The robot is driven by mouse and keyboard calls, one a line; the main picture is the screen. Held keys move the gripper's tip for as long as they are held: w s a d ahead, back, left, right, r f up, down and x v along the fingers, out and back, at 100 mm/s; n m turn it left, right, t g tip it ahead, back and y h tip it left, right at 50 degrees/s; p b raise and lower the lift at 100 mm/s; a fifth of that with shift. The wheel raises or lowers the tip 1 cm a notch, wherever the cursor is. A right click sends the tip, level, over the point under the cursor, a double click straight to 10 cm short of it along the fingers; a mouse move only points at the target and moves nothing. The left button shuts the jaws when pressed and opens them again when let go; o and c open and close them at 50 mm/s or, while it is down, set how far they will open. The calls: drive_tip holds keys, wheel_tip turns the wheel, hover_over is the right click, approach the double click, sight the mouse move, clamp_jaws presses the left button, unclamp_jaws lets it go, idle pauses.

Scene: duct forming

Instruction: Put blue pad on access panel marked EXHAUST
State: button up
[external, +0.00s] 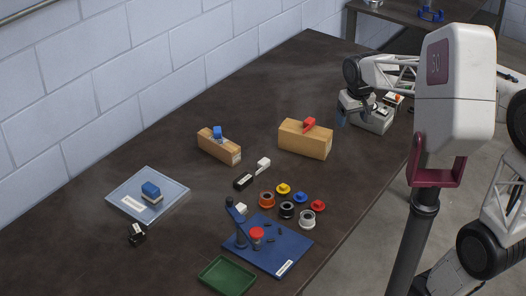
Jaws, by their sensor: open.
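A blue pad-like block (151,188) with a pale underside sits on a flat light grey-blue panel (174,205) at the left of the table. The panel has a white label whose writing is too small to read, so I cannot tell if it says EXHAUST. A smaller blue piece (217,131) sits on a wooden block (222,150) near the middle. My gripper (355,108) is open at the far right side of the table, close to a grey box-like item (372,122). It is far from both blue pieces. I cannot tell whether it touches the grey item.
A wooden block (303,142) carries a red piece. A blue board (287,245) with a label and a post-like tool, a green tray (228,275) and several coloured rings and caps fill the front. A small black item (137,234) lies by the panel. The table's back middle is clear.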

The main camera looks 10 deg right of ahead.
drive_tip(key=s+d+f+m, duration=0.1)
drive_tip(key=s+d+f, duration=0.2)
drive_tip(key=s+d, duration=0.4)
drive_tip(key=s+d+f+m, duration=0.1)
drive_tip(key=s+d+f, duration=0.2)
drive_tip(key=s+d, duration=0.4)
drive_tip(key=s, duration=0.5)
drive_tip(key=shift+s+d+m+t+h, duration=0.2)
drive_tip(key=shift+m+t+h, duration=0.1)
drive_tip(key=shift+m+t, duration=0.1)
